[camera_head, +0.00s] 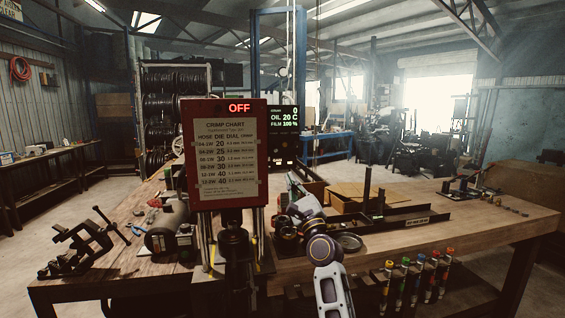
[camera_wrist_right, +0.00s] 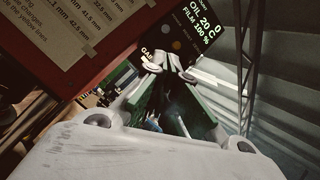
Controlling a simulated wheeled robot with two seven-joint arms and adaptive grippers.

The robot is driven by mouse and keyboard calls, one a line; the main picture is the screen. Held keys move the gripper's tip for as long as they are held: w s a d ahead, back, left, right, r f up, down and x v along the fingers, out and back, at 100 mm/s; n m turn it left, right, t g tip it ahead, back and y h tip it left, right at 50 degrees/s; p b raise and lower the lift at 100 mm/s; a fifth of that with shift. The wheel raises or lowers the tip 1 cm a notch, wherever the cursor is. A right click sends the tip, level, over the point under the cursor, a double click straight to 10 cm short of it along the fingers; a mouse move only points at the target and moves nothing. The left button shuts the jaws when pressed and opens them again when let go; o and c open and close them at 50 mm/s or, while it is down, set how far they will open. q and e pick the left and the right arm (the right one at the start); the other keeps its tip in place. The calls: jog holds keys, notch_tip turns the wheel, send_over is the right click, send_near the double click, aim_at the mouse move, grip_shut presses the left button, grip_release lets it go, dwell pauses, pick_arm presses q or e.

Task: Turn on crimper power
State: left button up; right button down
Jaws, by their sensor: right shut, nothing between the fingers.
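The crimper (camera_head: 225,225) stands on the wooden bench, with a red crimp chart board on top; its lit red display (camera_head: 240,107) reads "OFF". Behind and right of the board is a black control panel (camera_head: 283,125) with "OIL 20 C" and "FILM 100 %" on it and small round marks low on its face. In the right wrist view the panel (camera_wrist_right: 190,42) is just beyond my right gripper's fingertips. My right gripper (camera_wrist_right: 172,68) is shut and empty. Whether it touches the panel I cannot tell. My left gripper is not in view.
The red board (camera_wrist_right: 75,50) is close on the left in the wrist view. A clamp-like tool (camera_head: 80,245) sits on the left of the bench. A cardboard box (camera_head: 360,195) and black rail lie to the right. Several coloured tubes (camera_head: 415,280) hang at the bench front.

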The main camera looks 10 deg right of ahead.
aim_at(275, 148)
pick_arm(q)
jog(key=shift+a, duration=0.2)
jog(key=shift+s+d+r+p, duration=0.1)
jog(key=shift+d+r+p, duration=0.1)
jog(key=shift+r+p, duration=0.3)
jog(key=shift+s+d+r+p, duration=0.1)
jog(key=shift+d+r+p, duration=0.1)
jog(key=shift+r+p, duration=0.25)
pick_arm(e)
jog(key=shift+x, duration=5)
jog(key=shift+w+f, duration=0.1)
jog(key=shift+f, duration=0.05)
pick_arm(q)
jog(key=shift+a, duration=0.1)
pick_arm(e)
jog(key=shift+d, duration=0.15)
